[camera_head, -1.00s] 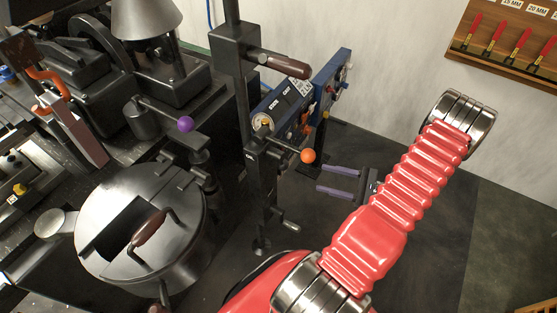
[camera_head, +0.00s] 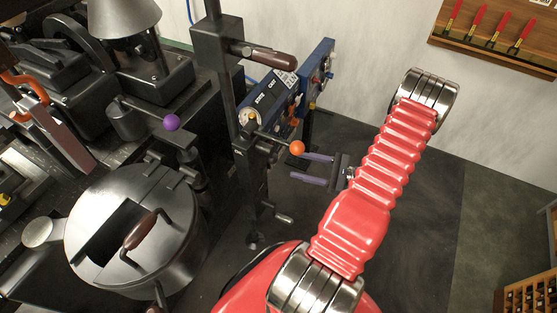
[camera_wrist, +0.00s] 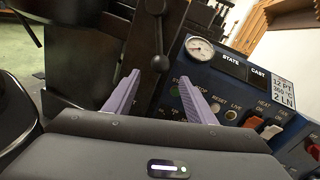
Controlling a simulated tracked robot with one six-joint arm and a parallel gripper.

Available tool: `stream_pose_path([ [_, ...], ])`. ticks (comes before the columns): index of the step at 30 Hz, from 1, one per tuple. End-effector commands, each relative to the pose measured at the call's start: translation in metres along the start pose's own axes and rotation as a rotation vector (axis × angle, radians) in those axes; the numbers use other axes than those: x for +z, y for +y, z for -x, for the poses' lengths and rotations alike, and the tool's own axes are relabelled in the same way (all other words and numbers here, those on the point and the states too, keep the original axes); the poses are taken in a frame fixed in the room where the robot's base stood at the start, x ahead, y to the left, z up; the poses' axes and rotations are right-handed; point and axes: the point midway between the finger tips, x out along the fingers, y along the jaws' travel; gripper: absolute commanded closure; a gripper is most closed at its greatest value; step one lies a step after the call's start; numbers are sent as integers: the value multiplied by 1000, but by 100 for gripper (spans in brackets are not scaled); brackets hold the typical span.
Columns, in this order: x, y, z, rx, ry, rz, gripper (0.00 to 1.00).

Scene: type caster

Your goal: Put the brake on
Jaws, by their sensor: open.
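My gripper (camera_head: 298,168) is open and empty, its two purple fingers pointing left toward the machine in the head view. An orange-knobbed lever (camera_head: 297,148) sticks out from the machine's upright post, just above the fingertips in the picture. A purple-knobbed lever (camera_head: 171,122) stands farther left. In the wrist view my gripper (camera_wrist: 159,76) has its fingers well apart. A dark lever with a round ball end (camera_wrist: 160,63) shows between and beyond the tips, with no contact visible. No lever is visibly labelled as the brake.
A blue control panel (camera_wrist: 245,95) with a gauge and switches lies right of the fingers in the wrist view. A brown-handled bar (camera_head: 262,54) juts out above. A round lidded pot (camera_head: 95,215) stands at left. Dark floor is open at right. A tool rack (camera_head: 495,35) hangs behind.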

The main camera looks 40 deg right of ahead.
Motion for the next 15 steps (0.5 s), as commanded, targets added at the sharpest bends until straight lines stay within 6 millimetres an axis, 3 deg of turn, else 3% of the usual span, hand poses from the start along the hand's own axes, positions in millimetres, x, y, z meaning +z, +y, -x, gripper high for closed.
stream_pose_path([
  [15, 0, 0, -71, 4, -2, 0, 50],
])
